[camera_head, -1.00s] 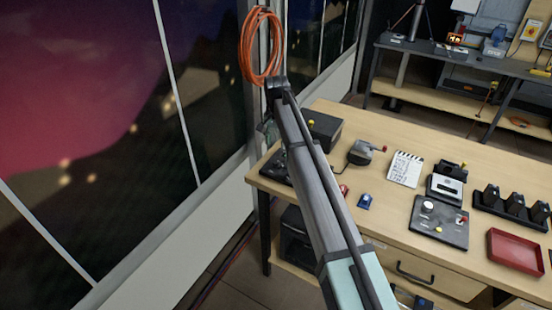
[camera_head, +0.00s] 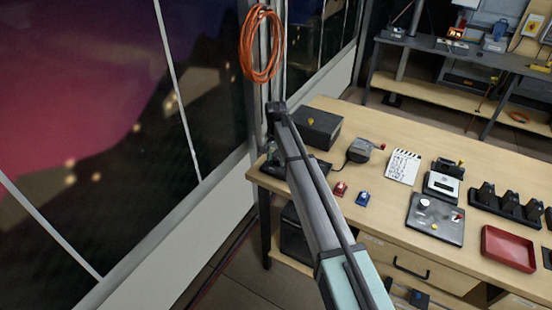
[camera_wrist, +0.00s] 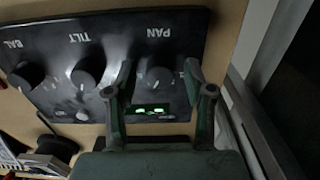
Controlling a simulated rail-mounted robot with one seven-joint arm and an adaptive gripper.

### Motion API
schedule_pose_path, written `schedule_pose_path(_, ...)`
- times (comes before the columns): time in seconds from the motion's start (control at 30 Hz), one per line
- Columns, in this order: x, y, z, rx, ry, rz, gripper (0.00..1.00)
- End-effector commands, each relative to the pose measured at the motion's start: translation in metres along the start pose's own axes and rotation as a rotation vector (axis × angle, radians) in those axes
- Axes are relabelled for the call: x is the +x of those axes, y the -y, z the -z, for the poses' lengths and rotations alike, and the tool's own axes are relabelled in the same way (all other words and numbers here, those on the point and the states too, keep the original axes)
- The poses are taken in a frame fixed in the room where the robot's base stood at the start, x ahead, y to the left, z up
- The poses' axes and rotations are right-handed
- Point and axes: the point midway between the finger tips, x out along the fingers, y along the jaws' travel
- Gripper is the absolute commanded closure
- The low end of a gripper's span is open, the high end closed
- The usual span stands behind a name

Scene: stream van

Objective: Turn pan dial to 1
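The dark control panel (camera_wrist: 110,35) fills the upper part of the wrist view, its labels BAL, TILT and PAN upside down or tilted. The pan dial (camera_wrist: 160,79) is a round dark knob beside the PAN label. My gripper (camera_wrist: 160,80) is open, one finger on each side of the pan dial. I cannot tell whether the fingers touch it. The dial's exact setting is not readable. A green-lit display (camera_wrist: 152,109) shows below the dial. In the head view the panel (camera_head: 319,168) is partly hidden behind my arm at the table's left end.
The tilt dial (camera_wrist: 88,71) and balance dial (camera_wrist: 27,76) sit left of my gripper. In the head view a black box (camera_head: 317,127) stands just behind the panel, and the window wall (camera_head: 215,195) is close on the left. Small red and blue items lie right of my arm.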

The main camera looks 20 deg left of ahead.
Motion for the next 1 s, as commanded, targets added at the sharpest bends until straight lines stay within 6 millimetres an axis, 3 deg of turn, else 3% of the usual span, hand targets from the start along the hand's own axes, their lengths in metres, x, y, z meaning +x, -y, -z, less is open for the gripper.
schedule_pose_path(0.03,-0.0001,0.0,0.0,0.0,0.0,0.0,0.7)
schedule_pose_path(0.1,-0.0002,0.0,0.0,0.0,0.0,0.0,0.94)
schedule_pose_path(0.13,-0.0002,-0.0001,0.0,0.0,0.0,0.0,1.0)
schedule_pose_path(0.57,0.001,-0.0002,-0.0002,-0.043,0.001,-0.001,1.0)
schedule_pose_path(1.0,0.0032,-0.0002,-0.0003,-0.351,0.001,-0.001,1.0)
